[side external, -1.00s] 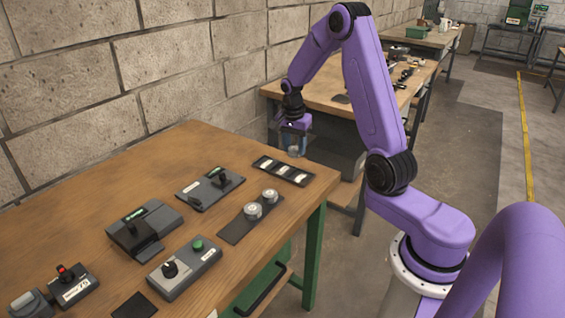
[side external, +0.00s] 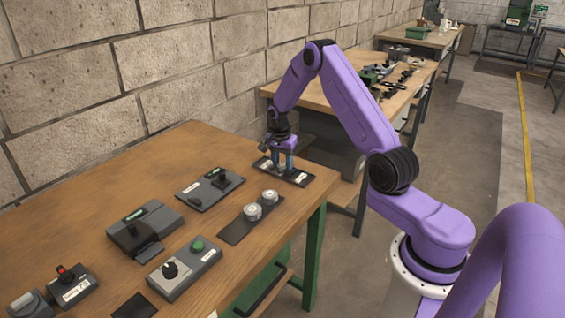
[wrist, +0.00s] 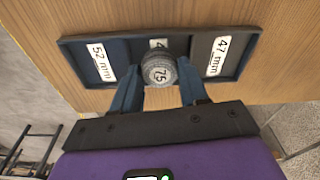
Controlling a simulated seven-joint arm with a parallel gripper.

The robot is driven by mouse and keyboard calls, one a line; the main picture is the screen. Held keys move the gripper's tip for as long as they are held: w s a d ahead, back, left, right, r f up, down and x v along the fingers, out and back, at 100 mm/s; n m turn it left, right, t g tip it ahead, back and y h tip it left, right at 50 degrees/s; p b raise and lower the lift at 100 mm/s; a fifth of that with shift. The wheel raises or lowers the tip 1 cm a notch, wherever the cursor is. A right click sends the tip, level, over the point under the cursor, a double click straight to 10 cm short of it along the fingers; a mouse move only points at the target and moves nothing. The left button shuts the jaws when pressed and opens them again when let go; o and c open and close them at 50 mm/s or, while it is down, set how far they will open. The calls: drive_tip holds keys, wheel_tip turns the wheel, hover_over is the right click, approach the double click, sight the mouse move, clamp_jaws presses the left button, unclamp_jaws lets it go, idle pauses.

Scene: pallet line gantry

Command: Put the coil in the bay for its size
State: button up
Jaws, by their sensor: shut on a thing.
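My gripper (side external: 284,164) is low at the dark bay tray (side external: 304,181) by the bench's far edge. In the wrist view, my gripper (wrist: 160,88) has its two blue fingers shut on the sides of a grey round coil (wrist: 158,68). The coil's top mark looks like 75. It is at the middle bay and covers most of that bay's label, of which a 4 shows. The left bay (wrist: 97,62) reads 52 mm and the right bay (wrist: 217,55) reads 47 mm. I cannot tell whether the coil touches the tray floor.
Two silvery coils (side external: 253,211) (side external: 270,196) stand on a dark mat (side external: 236,232). The wall runs along the back.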

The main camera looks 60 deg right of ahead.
sight(281, 167)
drive_tip(key=shift+f, duration=0.15)
drive_tip(key=o, duration=1.2)
wheel_tip(281, 167, up, 11)
drive_tip(key=a, duration=0.1)
drive_tip(key=s+a+r+n, duration=0.2)
drive_tip(key=s+a+n, duration=0.15)
drive_tip(key=a, duration=0.45)
drive_tip(key=s+a+r+n+y, duration=0.1)
drive_tip(key=s+a+r+n, duration=0.2)
drive_tip(key=a+n, duration=0.3)
drive_tip(key=s+a+r+n, duration=0.2)
drive_tip(key=s+a+n, duration=0.1)
drive_tip(key=a, duration=0.6)
drive_tip(key=s+a+n, duration=0.1)
drive_tip(key=s+n, duration=0.4)
drive_tip(key=s, duration=0.3)
drive_tip(key=s+a+n, duration=0.2)
drive_tip(key=s+n, duration=0.4)
drive_tip(key=s, duration=0.3)
drive_tip(key=s+a+n, duration=0.1)
drive_tip(key=s+n, duration=0.4)
drive_tip(key=s, duration=0.4)
drive_tip(key=shift+s+a+r+n+y, duration=0.1)
drive_tip(key=shift+a+r+n+y, duration=0.2)
drive_tip(key=shift+r+y, duration=0.1)
